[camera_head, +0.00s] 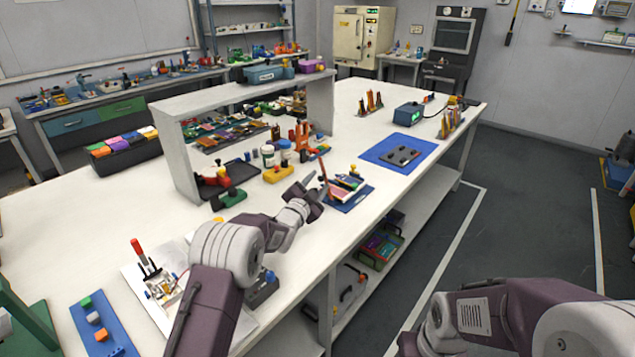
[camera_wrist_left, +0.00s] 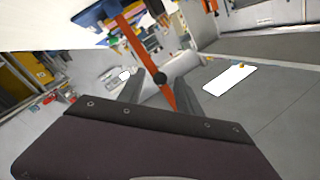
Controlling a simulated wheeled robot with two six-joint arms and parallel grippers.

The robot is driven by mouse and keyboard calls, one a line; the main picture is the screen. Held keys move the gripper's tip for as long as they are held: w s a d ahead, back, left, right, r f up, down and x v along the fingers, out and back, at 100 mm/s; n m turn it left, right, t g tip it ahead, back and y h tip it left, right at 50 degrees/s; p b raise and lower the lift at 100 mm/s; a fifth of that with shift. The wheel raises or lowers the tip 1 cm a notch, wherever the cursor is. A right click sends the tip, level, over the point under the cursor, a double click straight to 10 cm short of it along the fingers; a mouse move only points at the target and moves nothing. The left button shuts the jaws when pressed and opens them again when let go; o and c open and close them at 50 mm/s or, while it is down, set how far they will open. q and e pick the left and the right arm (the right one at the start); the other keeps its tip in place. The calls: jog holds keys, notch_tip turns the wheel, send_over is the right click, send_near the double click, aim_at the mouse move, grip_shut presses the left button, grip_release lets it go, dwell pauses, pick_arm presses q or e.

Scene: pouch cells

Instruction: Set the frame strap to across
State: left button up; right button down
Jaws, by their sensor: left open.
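The frame strap is a long orange-red bar (camera_wrist_left: 135,42) with a round black knob in the left wrist view. It slants from the upper left down between my fingers. In the head view a small frame on a blue base (camera_head: 352,199) stands near the front edge of the white bench, with a thin reddish strip (camera_head: 324,170) rising at its left. My left gripper (camera_head: 314,188) is beside this strip. In the left wrist view its two fingers (camera_wrist_left: 160,92) are apart on either side of the strap's lower end. Whether they touch it is unclear. My right gripper is out of view.
A white shelf bridge (camera_head: 180,150) stands behind the frame, with bottles and a yellow block (camera_head: 278,174) before it. A blue mat (camera_head: 375,154) with dark cells lies to the right. A blue strip with blocks (camera_head: 88,322) is at the front left.

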pick_arm(q)
jog(key=shift+w, duration=0.1)
grip_shut()
dwell(1.4)
